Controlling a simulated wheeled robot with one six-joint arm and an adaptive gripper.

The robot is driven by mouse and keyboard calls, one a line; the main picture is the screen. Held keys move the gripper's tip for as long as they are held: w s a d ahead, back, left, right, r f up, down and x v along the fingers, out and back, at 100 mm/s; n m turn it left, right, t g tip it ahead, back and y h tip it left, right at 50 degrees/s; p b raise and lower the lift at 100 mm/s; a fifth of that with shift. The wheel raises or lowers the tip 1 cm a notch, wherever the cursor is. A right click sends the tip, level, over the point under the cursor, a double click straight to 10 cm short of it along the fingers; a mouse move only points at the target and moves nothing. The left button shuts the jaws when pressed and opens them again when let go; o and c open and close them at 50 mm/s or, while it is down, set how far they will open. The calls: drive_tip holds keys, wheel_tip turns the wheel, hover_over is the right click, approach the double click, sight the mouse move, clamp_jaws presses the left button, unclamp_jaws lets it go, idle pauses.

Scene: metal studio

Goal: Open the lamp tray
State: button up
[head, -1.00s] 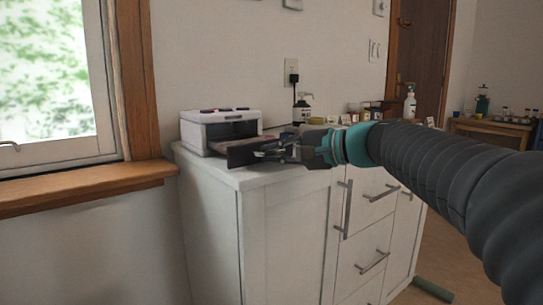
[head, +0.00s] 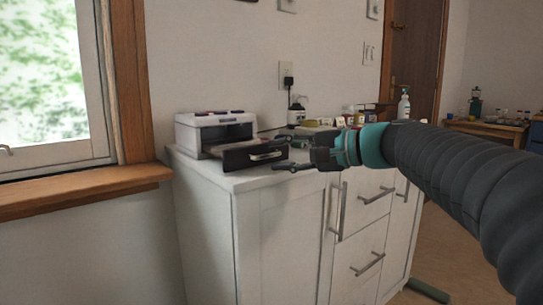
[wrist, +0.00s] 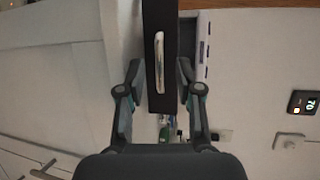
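The lamp (head: 190,136) is a white box with a dark opening, standing on the white cabinet at the left. Its black tray (head: 233,161) is slid out, with its front panel well clear of the white housing. A pale bar handle (head: 267,156) crosses the panel; in the wrist view the handle (wrist: 159,62) lies centred on the black panel (wrist: 152,95). My gripper (head: 279,150) is just right of the tray front, fingers spread wide. In the wrist view my gripper (wrist: 159,75) shows a finger on each side of the handle, with nothing held.
The white cabinet (head: 205,188) carries the lamp near its left end. Bottles and small boxes (head: 350,117) stand behind my gripper towards the right. A wooden window sill (head: 90,190) is at the left. A wall outlet with a black plug (head: 287,82) is behind.

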drive_tip(key=v, duration=0.8)
drive_tip(key=shift+d, duration=0.35)
drive_tip(key=shift+s, duration=0.15)
drive_tip(key=s+d+f+g+h+p, duration=0.1)
drive_tip(key=s+d+f+h, duration=0.25)
drive_tip(key=f, duration=0.65)
drive_tip(key=s+d+f+h+p, duration=0.1)
drive_tip(key=s+d+f+h, duration=0.15)
drive_tip(key=f+h, duration=0.45)
drive_tip(key=s+d+f+n+h+p, duration=0.2)
drive_tip(key=s+p, duration=0.1)
drive_tip(key=s, duration=0.4)
drive_tip(key=s+d+f+n+h+p, duration=0.1)
drive_tip(key=s+d+f+n+p, duration=0.1)
drive_tip(key=s, duration=0.6)
drive_tip(key=shift+s+d+f+n+h+p, duration=0.2)
drive_tip(key=shift+d+f+n+h+p, duration=0.3)
drive_tip(key=shift+n+p, duration=0.45)
